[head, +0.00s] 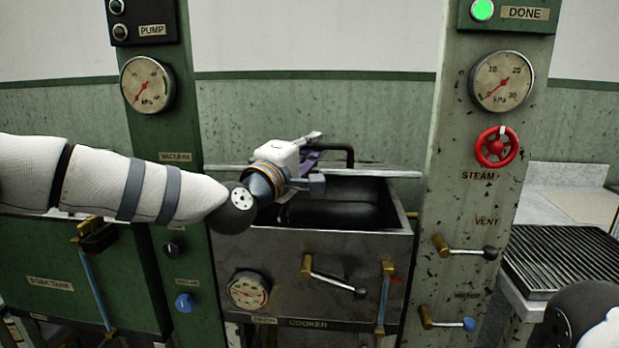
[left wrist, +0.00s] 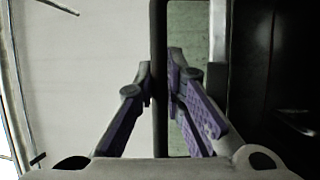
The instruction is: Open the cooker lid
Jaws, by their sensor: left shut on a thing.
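The cooker (head: 285,275) is a grey metal basin in the middle of the head view. Its lid (head: 392,173) shows nearly edge-on as a thin plate above the back of the basin, and the dark inside (head: 340,190) shows below it. A black bar handle (head: 342,147) rises from the lid. My left gripper (head: 314,152) is at this handle, shut on it. In the left wrist view the purple-padded fingers (left wrist: 160,95) close on the dark handle bar (left wrist: 159,40). My right gripper is out of view.
Green post with gauge (head: 147,85) stands left of the cooker; a pale post with gauge (head: 502,80), red steam wheel (head: 496,147) and vent lever (head: 465,246) stands right. Levers (head: 335,281) jut from the cooker's front. A soak tank (head: 60,284) is at left, a slatted rack (head: 570,258) at right.

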